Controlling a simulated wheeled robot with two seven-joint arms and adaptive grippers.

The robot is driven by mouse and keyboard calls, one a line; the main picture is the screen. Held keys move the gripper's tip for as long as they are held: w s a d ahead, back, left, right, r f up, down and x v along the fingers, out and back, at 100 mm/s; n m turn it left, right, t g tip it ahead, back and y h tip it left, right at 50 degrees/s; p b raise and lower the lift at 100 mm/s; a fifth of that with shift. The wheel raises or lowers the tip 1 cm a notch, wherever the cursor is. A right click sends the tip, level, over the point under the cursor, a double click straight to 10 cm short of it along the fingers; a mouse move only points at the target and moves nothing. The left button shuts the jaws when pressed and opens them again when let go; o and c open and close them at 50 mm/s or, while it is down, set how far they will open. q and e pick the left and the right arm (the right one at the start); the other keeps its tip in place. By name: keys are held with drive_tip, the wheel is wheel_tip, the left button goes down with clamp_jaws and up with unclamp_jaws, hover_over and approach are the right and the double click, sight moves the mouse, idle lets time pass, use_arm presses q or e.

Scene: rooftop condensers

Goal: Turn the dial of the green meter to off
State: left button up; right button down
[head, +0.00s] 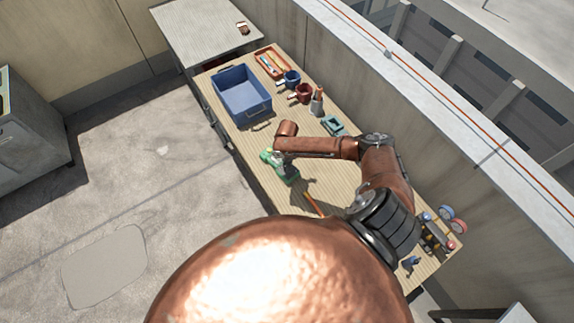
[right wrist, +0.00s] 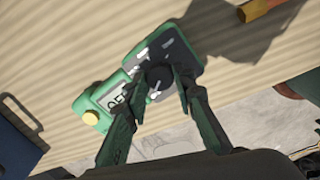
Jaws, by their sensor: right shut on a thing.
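The green meter (head: 267,155) lies on the wooden bench, partly covered by my right arm in the head view. My right gripper (right wrist: 167,80) is shut on the dial, one fingertip on each side. In the head view the right gripper (head: 282,163) is over the meter. My left gripper is not in view.
A blue bin (head: 214,91) stands on the bench beyond the meter. An orange-handled tool (head: 312,204) lies nearby. Gauges (head: 446,213) stand at the near end.

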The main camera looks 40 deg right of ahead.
idle(0.5)
drive_tip(key=c, duration=1.6)
unclamp_jaws()
wheel_tip(320, 180, up, 12)
wheel_tip(320, 180, down, 12)
drive_tip(key=shift+f, duration=0.1)
